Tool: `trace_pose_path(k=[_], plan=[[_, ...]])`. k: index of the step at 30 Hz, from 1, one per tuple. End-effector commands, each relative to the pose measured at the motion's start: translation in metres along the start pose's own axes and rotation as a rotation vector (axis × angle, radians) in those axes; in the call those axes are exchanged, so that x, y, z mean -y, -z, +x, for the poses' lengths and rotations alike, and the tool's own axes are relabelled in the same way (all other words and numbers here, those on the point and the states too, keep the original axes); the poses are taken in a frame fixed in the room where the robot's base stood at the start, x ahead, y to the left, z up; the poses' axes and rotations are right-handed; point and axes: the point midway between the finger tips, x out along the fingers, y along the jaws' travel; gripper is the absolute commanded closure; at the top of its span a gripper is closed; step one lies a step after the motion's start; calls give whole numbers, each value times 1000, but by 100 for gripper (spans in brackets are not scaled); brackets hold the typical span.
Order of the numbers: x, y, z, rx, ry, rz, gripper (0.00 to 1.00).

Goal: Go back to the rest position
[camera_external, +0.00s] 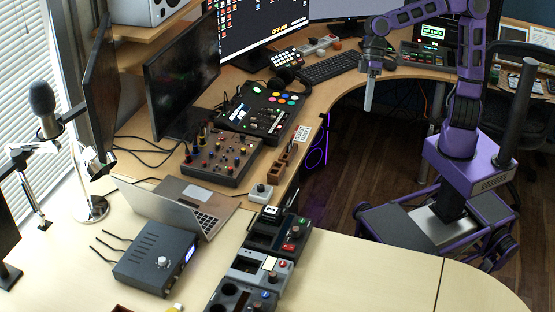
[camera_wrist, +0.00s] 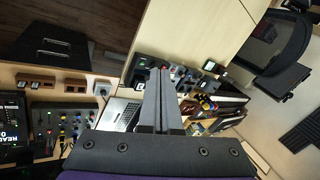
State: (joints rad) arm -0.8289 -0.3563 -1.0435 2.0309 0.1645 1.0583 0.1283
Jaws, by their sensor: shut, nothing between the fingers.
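My gripper (camera_external: 369,94) hangs at the end of my purple arm in the external view, pointing down over the floor just in front of the curved desk edge. In the wrist view my gripper (camera_wrist: 159,72) shows as two long grey fingers lying together, with nothing between them. It touches no object that I can make out. My arm is raised and bent above my purple wheeled base, which stands on the wooden floor at the right.
The wooden desk (camera_external: 345,75) curves around, with a keyboard (camera_external: 335,66), a mixer (camera_external: 222,158), a laptop (camera_external: 185,205), a router box (camera_external: 157,258) and control modules (camera_external: 275,232). A dark chair (camera_external: 512,75) is behind my arm. Open floor (camera_external: 345,150) lies between desk and base.

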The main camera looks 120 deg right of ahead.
Motion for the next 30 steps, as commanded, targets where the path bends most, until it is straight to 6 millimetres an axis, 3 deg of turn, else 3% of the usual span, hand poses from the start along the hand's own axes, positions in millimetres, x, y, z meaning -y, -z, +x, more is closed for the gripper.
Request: trace_pose_path(k=[8,15,21,30], plan=[[8,-70,-5,-87,-37,-215,100],[4,-121,3,-190,-196,-402,100],[-4,-141,12,-231,-315,-486,100],[-6,-145,15,-236,-343,-506,100]])
